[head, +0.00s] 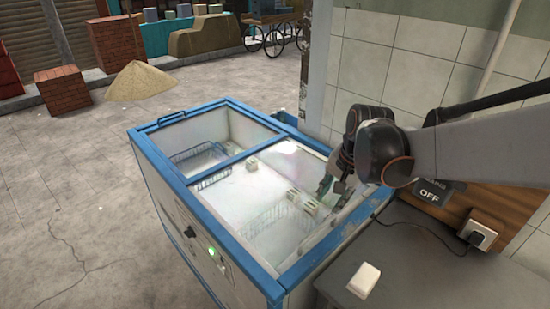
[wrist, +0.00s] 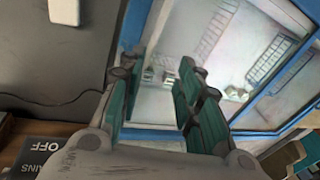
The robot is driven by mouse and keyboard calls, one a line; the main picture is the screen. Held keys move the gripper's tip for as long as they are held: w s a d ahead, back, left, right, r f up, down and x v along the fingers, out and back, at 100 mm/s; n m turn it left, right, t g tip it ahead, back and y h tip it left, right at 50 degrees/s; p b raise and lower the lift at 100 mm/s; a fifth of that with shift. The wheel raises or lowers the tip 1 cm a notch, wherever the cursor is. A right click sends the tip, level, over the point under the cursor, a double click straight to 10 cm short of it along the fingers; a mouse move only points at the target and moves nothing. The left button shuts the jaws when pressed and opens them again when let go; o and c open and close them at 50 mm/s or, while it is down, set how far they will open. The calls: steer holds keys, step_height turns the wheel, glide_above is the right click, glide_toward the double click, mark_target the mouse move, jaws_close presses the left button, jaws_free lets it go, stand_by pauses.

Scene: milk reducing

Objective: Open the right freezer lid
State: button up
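The chest freezer (head: 165,185) has a blue frame and a clear top split by a blue bar. The right freezer lid (head: 275,180) is the larger, nearer pane in the head view; it looks shut, with faint reflections on it.
Wire baskets (head: 270,225) and several small cartons (head: 309,207) lie inside the freezer. A dark counter (head: 400,270) with a white block (head: 363,280) adjoins its right side. A tiled wall (head: 390,70), an OFF sign (head: 430,193) and a plugged socket (head: 478,235) are close to my arm.

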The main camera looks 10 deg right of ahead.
mark_target(320, 228)
steer(key=shift+m+g, duration=0.4)
steer(key=shift+m, duration=0.4)
steer(key=w+f+b, duration=0.1)
steer(key=f, duration=0.4)
steer(key=w+f+b, duration=0.1)
steer(key=f+b, duration=0.1)
steer(key=f, duration=0.3)
steer(key=w+f+b, duration=0.1)
steer(key=f, duration=0.4)
steer(key=shift+w+a+f, duration=0.1)
steer(key=shift+a, duration=0.05)
jaws_close()
